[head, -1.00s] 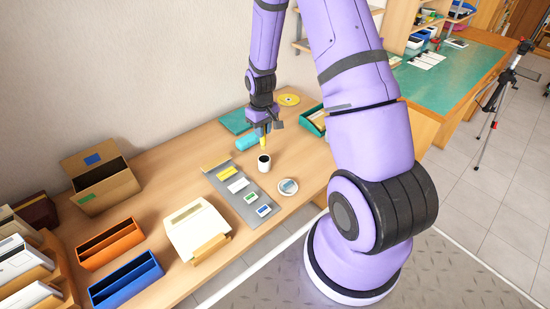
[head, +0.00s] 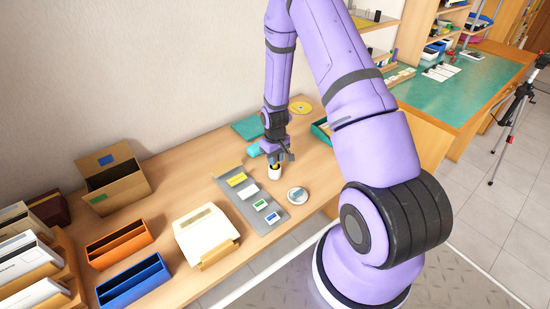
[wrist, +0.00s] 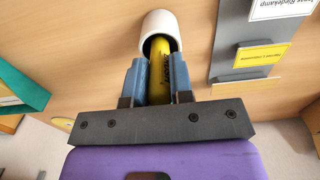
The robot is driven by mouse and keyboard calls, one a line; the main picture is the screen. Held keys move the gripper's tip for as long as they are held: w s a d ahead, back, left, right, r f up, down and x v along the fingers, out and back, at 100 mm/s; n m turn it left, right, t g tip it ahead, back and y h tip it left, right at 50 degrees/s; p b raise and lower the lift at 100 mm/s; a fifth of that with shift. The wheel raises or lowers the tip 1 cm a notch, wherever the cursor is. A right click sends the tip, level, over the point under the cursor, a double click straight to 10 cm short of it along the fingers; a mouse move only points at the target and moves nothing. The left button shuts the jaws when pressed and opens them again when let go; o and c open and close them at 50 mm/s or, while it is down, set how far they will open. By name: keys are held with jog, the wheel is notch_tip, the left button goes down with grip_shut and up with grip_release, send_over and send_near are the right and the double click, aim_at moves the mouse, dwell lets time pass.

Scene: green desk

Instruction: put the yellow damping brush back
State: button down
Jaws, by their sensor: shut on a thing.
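The yellow damping brush (wrist: 159,68) is between the two blue fingers of my gripper (wrist: 158,62) in the wrist view, with lettering on its handle. My gripper is shut on it. The brush's far end lies inside the mouth of a white cup (wrist: 160,20); that end is hidden by the rim. In the head view the cup (head: 274,174) stands on the wooden desk directly below my gripper (head: 275,161). The fingertips are close to the cup's rim; I cannot tell whether they touch it.
A grey strip (head: 246,206) with several labelled cards lies left of the cup. A teal roll (head: 254,149) lies just behind. A green tray (head: 321,131) stands farther right.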

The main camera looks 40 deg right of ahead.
jog(key=shift+f, duration=0.1)
jog(key=c, duration=1)
grip_release()
notch_tip(320, 180, up, 13)
jog(key=shift+f, duration=0.2)
jog(key=s+a+r+t, duration=0.1)
jog(key=s+a+r, duration=0.1)
jog(key=r, duration=0.6)
jog(key=s+a+r+t, duration=0.1)
jog(key=s+a+r, duration=0.2)
jog(key=r, duration=0.5)
jog(key=s+a+r+t, duration=0.1)
jog(key=s+a+r, duration=0.1)
jog(key=r, duration=0.6)
jog(key=s+a+r+t, duration=0.1)
jog(key=s+a+r, duration=0.2)
jog(key=s, duration=0.6)
jog(key=s+a+r+t, duration=0.1)
jog(key=s+a+r, duration=0.2)
jog(key=s+r, duration=0.5)
jog(key=shift+s+r, duration=0.25)
jog(key=shift+s, duration=1)
